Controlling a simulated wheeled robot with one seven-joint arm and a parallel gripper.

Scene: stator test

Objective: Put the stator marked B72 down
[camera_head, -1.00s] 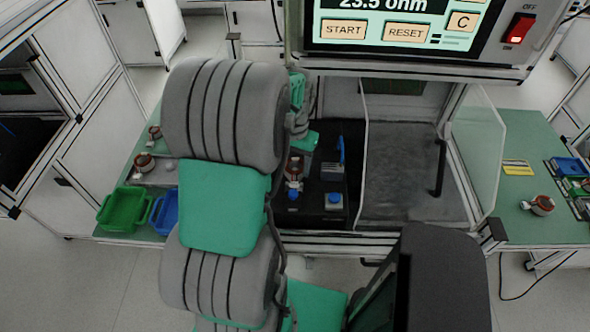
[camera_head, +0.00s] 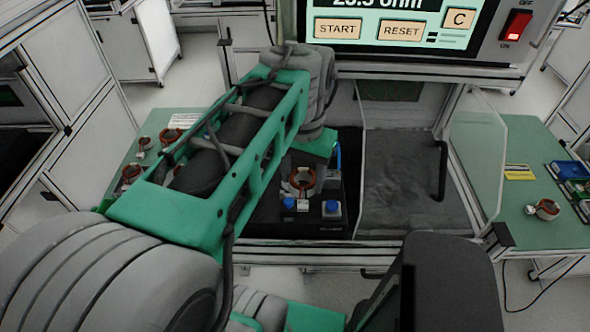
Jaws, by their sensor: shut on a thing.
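A stator (camera_head: 302,181) with a copper-brown ring and a white tag is in the test bay, above or at the black base near the blue buttons. Its marking is too small to read, so I cannot tell if it is B72. My gripper (camera_head: 310,167) is mostly hidden under my green and grey wrist, shut on this stator. I cannot tell whether the stator touches the base. Other stators lie on the left table (camera_head: 117,124), one of them (camera_head: 131,172) beside my arm, and one (camera_head: 546,209) on the right table (camera_head: 520,138).
Two blue buttons (camera_head: 332,208) sit at the front of the black base. A clear panel (camera_head: 480,150) and grey compartment (camera_head: 398,180) are to the right. The tester screen (camera_head: 400,20) hangs above. A blue bin (camera_head: 570,169) and yellow card (camera_head: 519,172) are on the right table.

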